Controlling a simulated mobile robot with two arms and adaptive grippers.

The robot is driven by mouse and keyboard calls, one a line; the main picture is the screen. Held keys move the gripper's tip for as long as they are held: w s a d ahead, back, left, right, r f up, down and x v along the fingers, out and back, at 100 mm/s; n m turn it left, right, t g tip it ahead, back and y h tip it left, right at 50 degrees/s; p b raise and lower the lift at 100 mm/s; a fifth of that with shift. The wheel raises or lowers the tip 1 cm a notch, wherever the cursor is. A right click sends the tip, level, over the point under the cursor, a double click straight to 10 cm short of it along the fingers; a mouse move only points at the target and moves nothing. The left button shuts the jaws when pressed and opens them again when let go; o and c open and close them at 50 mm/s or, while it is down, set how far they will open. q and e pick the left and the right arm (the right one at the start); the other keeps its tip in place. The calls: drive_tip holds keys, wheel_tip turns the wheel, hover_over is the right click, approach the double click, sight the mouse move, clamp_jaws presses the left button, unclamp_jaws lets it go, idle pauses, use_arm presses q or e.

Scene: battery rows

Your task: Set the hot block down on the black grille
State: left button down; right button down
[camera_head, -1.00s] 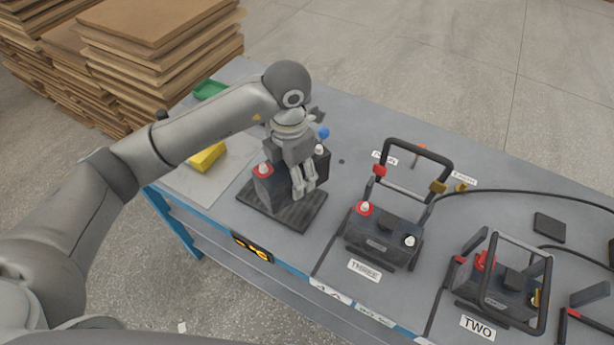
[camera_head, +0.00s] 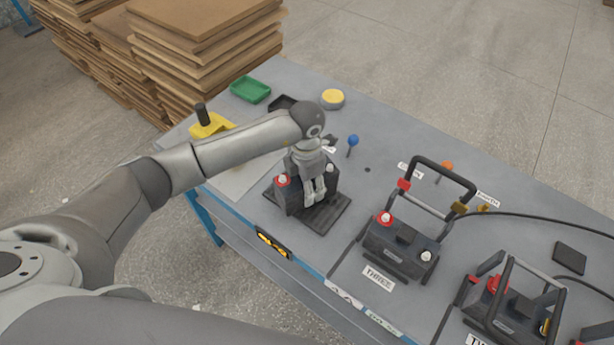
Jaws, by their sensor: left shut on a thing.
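The hot block, a dark battery-like block (camera_head: 291,202) with a red-ringed post at its left end, is at the black grille (camera_head: 328,217), a flat ribbed dark plate near the table's front left. My left gripper (camera_head: 315,194) comes down from above and is shut on the block, its fingers over the near side. The block is upright over the back part of the grille. Its underside seems to be at the grille's surface, but I cannot tell whether it touches. The gripper hides part of the block's middle. My right gripper is not in view.
Battery THREE (camera_head: 398,247), with a raised black handle frame, stands right of the grille; another framed battery (camera_head: 508,305) is further right. A blue-topped pin (camera_head: 352,141) stands behind. A green tray (camera_head: 250,90) and yellow round thing (camera_head: 333,98) are at the back.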

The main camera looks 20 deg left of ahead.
use_arm(q)
drive_tip(key=shift+w+d+r, duration=0.1)
drive_tip(key=shift+w, duration=0.05)
drive_tip(key=shift+c, duration=2.4)
unclamp_jaws()
drive_tip(key=shift+s, duration=0.2)
wheel_tip(320, 180, up, 11)
drive_tip(key=b, duration=0.3)
drive_tip(key=shift+w+f, duration=0.1)
drive_tip(key=shift+f, duration=0.1)
drive_tip(key=shift+r, duration=0.65)
